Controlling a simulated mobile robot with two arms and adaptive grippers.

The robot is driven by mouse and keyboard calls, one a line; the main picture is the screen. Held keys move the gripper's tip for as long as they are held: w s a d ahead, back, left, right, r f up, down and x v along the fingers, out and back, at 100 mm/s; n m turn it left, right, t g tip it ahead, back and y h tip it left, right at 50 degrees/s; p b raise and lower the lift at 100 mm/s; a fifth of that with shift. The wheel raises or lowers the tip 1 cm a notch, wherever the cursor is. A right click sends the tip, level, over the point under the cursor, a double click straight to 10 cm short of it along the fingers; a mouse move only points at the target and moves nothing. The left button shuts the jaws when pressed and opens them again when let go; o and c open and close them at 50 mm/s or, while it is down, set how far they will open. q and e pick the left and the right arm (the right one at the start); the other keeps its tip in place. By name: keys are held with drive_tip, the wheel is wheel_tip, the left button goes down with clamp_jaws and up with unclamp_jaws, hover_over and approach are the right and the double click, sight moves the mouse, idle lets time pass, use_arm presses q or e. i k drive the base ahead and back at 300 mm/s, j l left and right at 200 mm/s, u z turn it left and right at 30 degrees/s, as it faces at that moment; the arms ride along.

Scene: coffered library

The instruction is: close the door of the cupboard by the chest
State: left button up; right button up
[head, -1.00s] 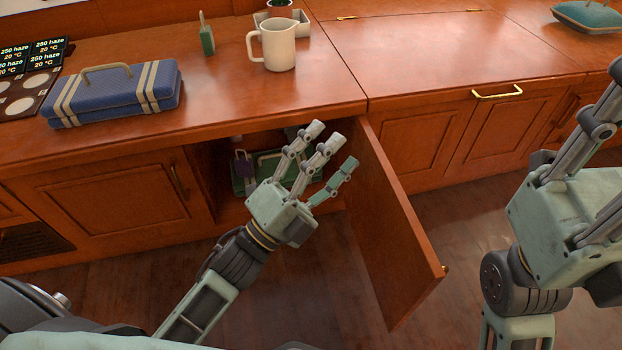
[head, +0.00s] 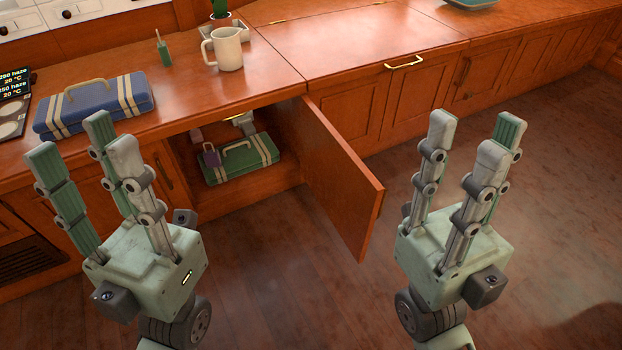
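The cupboard door (head: 338,182) is a wooden panel hinged at its left-hand inner edge, standing wide open and jutting out from the counter front. My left gripper (head: 85,165) is open and empty, in front of the counter to the left of the opening. My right gripper (head: 465,155) is open and empty, to the right of the door and apart from it. The chest looks to be the section with a brass-handled lid (head: 385,50), right of the door.
On the counter are a blue striped case (head: 95,105), a cream mug (head: 228,50), a green tool (head: 163,50), a potted plant (head: 220,12) and a teal object (head: 470,3). The wooden floor (head: 300,290) in front of the door is clear.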

sight(351, 196)
drive_tip(key=i+l+u, duration=0.1)
drive_tip(key=u, duration=0.35)
drive_tip(key=l+u, duration=0.45)
drive_tip(key=i+l+u, duration=0.1)
drive_tip(key=u, duration=0.35)
drive_tip(key=l, duration=2.15)
